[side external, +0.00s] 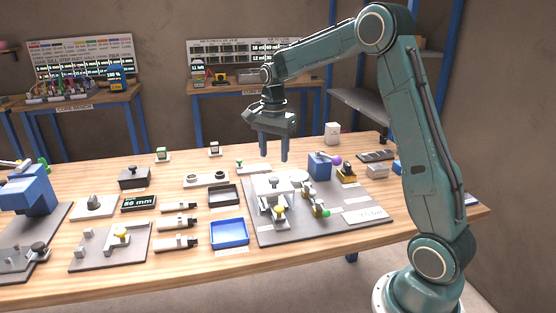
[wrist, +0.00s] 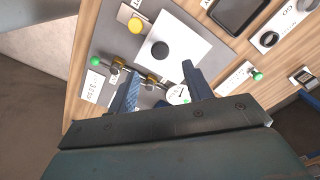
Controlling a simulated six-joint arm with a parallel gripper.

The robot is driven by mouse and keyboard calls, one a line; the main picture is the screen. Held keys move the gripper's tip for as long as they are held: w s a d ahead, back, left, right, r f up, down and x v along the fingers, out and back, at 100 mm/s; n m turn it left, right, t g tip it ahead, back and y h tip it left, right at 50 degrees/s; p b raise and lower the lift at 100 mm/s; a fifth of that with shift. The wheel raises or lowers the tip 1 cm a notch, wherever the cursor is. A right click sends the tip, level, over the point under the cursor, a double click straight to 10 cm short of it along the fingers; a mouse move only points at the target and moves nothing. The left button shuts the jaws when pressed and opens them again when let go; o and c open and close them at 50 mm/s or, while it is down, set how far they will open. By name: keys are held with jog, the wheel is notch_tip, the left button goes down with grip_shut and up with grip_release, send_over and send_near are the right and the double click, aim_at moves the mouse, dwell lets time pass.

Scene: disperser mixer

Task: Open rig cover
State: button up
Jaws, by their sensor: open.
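The rig stands on a grey baseplate (side external: 350,218) at the right of the table. A white square part with a dark round knob, seemingly the rig cover (side external: 268,186), sits at the plate's left side; I cannot tell its closed or open state for certain. In the wrist view the white square cover (wrist: 184,42) lies flat with the black knob (wrist: 160,50) on it. My gripper (side external: 273,158) is open and empty, pointing down, above the rig and apart from it. In the wrist view my gripper (wrist: 160,72) has its fingers apart, below the knob in the picture.
A yellow knob (side external: 279,210), a green-ended valve (side external: 325,212) and a round gauge (wrist: 178,95) are close to the cover. A blue block (side external: 319,166) stands behind right. A blue tray (side external: 229,233) and a black tray (side external: 223,195) lie to the left.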

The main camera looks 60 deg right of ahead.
aim_at(274, 178)
jog(key=shift+f, duration=3.85)
grip_shut()
